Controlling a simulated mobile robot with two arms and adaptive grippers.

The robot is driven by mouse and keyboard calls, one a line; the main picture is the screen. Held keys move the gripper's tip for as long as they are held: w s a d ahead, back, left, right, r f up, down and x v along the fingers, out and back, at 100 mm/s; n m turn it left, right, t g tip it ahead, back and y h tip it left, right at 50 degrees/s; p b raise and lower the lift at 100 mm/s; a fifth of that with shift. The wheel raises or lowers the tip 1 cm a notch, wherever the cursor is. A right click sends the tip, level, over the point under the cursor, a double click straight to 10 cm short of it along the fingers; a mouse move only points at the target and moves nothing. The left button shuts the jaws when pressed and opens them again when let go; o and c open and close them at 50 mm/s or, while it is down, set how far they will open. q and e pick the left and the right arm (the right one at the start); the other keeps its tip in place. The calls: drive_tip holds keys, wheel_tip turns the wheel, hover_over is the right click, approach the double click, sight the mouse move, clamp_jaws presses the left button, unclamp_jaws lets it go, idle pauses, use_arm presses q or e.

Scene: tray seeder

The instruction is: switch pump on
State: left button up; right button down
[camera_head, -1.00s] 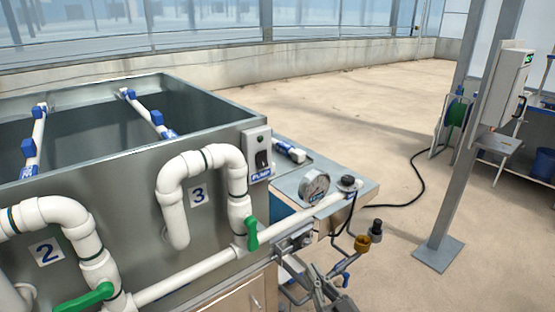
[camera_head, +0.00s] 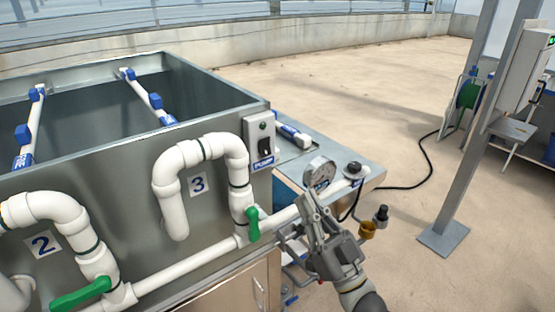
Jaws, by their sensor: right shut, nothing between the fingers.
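The pump switch (camera_head: 265,152) is a black toggle on a grey plate with a blue label. My right gripper (camera_head: 310,200) is shut and empty. It points up, below and to the right of the switch, apart from it, and appears in front of the pipe by the gauge. My left gripper is not in view.
White pipes with green valve handles (camera_head: 253,222) run along the tank front. A round gauge (camera_head: 320,172) and a black-capped fitting (camera_head: 353,170) stand by the right shelf. A grey post (camera_head: 462,150) stands further right. Open floor lies behind.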

sight(265, 140)
drive_tip(key=shift+w+a+r+p, duration=0.55)
drive_tip(key=shift+w+a+r, duration=0.35)
drive_tip(key=shift+w, duration=0.5)
drive_tip(key=shift+w+a+r+p, duration=0.55)
drive_tip(key=shift+w+a, duration=0.6)
drive_tip(key=shift+w, duration=0.25)
drive_tip(key=shift+w+a+r+p, duration=0.5)
drive_tip(key=shift+w+a+r, duration=0.4)
drive_tip(key=shift+w, duration=0.5)
drive_tip(key=shift+a+f, duration=0.1)
